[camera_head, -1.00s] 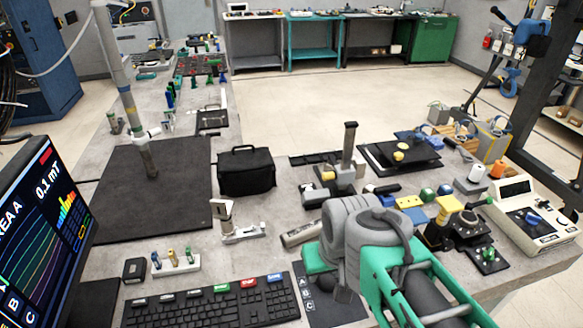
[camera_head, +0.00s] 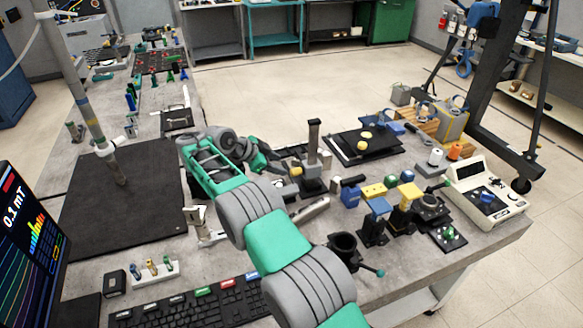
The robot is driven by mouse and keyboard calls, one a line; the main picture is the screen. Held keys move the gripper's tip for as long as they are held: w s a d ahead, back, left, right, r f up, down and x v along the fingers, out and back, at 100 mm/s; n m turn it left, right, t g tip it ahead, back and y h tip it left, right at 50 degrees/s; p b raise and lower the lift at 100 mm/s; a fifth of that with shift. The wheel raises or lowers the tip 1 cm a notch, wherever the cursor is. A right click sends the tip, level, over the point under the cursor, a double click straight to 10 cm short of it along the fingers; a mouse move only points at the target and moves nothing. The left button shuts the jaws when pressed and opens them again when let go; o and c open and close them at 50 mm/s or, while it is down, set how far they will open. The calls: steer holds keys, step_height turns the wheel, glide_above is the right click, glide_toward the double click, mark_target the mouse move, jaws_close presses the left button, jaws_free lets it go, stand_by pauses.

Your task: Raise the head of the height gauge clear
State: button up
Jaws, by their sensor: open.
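The height gauge stands upright on the bench, right of the picture's middle, with a dark post (camera_head: 314,145) on a dark base. Its head (camera_head: 297,171), with a yellow part, sits low on the post and points left. My gripper (camera_head: 275,164) is dark and small in the picture, just left of the head and at about its height. It is open, and I see nothing in it. I cannot tell whether the fingers touch the head or stand apart from it.
A black plate (camera_head: 363,145) with yellow pieces lies behind the gauge. Yellow and blue blocks and small stands (camera_head: 374,222) crowd the right. A white instrument (camera_head: 487,193) sits at the right edge. A dark mat (camera_head: 105,205) lies left.

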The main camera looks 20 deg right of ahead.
mark_target(292, 171)
steer(key=p+x, duration=0.1)
steer(key=x, duration=0.7)
steer(key=shift+s, duration=0.1)
jaws_close()
stand_by(1.1)
